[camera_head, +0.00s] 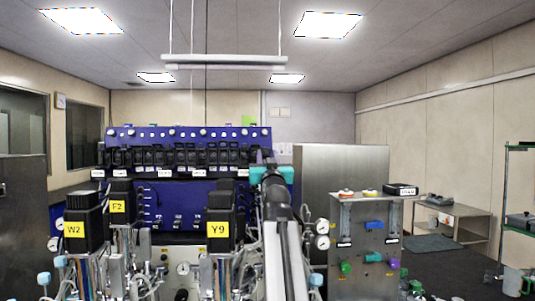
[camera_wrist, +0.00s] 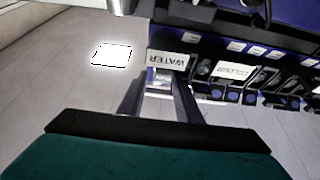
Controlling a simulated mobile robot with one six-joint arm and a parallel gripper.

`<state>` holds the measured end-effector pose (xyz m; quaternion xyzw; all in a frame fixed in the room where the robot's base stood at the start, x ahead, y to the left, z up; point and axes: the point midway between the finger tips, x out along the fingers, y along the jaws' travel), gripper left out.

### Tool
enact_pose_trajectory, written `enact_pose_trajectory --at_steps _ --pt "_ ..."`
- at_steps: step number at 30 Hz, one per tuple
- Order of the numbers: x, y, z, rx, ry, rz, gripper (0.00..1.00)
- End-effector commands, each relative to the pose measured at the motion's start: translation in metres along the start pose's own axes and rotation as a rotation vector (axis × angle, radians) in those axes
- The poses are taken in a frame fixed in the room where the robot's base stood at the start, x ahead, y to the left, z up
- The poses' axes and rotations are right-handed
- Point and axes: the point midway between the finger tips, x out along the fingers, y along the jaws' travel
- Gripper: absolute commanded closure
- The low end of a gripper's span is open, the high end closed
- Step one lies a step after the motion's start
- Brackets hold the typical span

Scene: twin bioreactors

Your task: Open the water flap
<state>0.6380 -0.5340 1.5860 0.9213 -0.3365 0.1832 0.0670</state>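The WATER label (camera_wrist: 172,60) shows upside down in the wrist view, at the end of the row of labels on the blue panel. My gripper (camera_wrist: 160,88) points at this spot, its two dark fingers apart on either side of a small pale and blue patch just below the label. I cannot make out the water flap clearly there, nor whether the fingers touch it. In the head view, my teal gripper (camera_head: 272,175) is at the right end of the black flap row (camera_head: 180,157) and hides that end of it.
The blue panel (camera_head: 175,195) has several labelled black flaps. Black motor units with yellow tags, such as Y9 (camera_head: 218,230), stand in front. A steel cabinet (camera_head: 345,165) and a grey valve box (camera_head: 363,250) are to the right. Pale wall and ceiling lie beyond.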

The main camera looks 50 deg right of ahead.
Motion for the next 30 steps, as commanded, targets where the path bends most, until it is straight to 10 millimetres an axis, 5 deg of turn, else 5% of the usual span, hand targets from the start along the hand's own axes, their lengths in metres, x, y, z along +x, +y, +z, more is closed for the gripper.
enact_pose_trajectory --at_steps 17,22,30 --pt "0.014 -0.001 0.000 0.000 0.000 -0.001 0.69" --pt "0.014 -0.001 0.000 0.000 0.000 -0.001 0.96" --pt "0.015 0.000 -0.001 -0.001 -0.005 0.000 0.97"
